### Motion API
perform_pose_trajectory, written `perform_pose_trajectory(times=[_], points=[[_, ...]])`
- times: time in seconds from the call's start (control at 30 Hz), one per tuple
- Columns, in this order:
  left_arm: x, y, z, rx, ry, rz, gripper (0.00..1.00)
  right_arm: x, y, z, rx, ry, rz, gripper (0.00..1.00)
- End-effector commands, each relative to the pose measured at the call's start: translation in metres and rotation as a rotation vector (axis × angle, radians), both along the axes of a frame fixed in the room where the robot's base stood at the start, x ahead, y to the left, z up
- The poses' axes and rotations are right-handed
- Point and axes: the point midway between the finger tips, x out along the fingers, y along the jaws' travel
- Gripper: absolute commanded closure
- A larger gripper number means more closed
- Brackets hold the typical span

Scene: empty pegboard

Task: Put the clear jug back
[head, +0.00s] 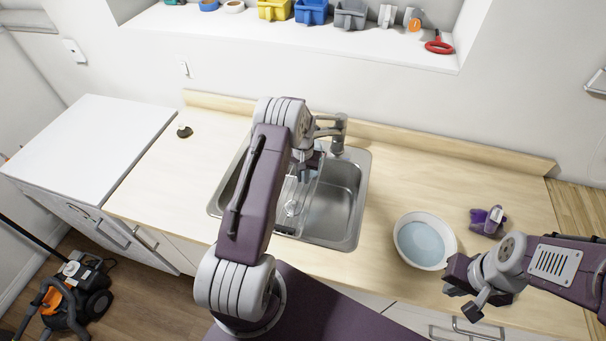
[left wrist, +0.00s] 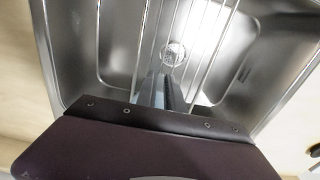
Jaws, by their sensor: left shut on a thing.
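The clear jug (head: 299,198) is see-through and hangs in or just over the sink; its outline is faint. In the left wrist view the jug (left wrist: 205,45) shows as pale streaked edges in front of the steel basin. My left gripper (head: 306,168) is shut on the jug, its fingers partly hidden by my arm in the head view. Its narrow fingers (left wrist: 160,92) show close together in the left wrist view. My right gripper (head: 466,296) is over the counter's front edge at the right, away from the jug; its finger gap is unclear.
The steel sink (head: 344,205) has a faucet (head: 338,135) behind it. A white bowl (head: 400,238) with bluish contents and a purple object (head: 488,222) stand to the right. A small dark item (head: 184,131) is at the left. Bins line the shelf (head: 230,28). Counter beside the sink is mostly clear.

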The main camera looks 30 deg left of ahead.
Motion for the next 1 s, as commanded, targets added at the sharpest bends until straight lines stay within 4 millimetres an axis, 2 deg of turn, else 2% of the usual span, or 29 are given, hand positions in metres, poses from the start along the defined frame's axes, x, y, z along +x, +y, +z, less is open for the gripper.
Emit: perform_pose_trajectory(times=[0.3,0.33,0.4,0.67,0.77,0.8,0.87,1.0], points=[[0.000,0.000,-0.006,0.000,-0.001,0.000,1.00,0.000,0.000,-0.006,0.000,0.000,0.000,1.00],[0.000,0.000,-0.005,0.000,-0.001,0.000,0.82,0.000,0.000,-0.005,0.000,0.000,0.000,1.00],[0.000,0.000,-0.004,0.000,0.000,0.000,0.66,0.000,0.000,-0.004,0.000,0.000,0.000,1.00],[0.000,0.000,-0.004,0.000,0.000,0.000,0.66,0.000,0.000,-0.004,0.000,0.000,0.000,1.00],[0.000,0.000,0.003,0.000,-0.001,0.000,0.66,0.000,0.000,0.002,0.000,0.000,0.000,1.00],[0.000,0.000,0.004,0.001,-0.003,0.000,0.66,0.000,0.000,-0.004,0.000,0.000,0.000,1.00],[0.001,0.000,0.012,0.001,-0.004,0.000,0.66,0.000,0.000,-0.009,0.000,0.000,0.000,1.00],[0.001,0.000,0.043,0.002,-0.007,0.000,0.66,0.000,0.000,-0.021,0.000,0.000,0.000,1.00]])
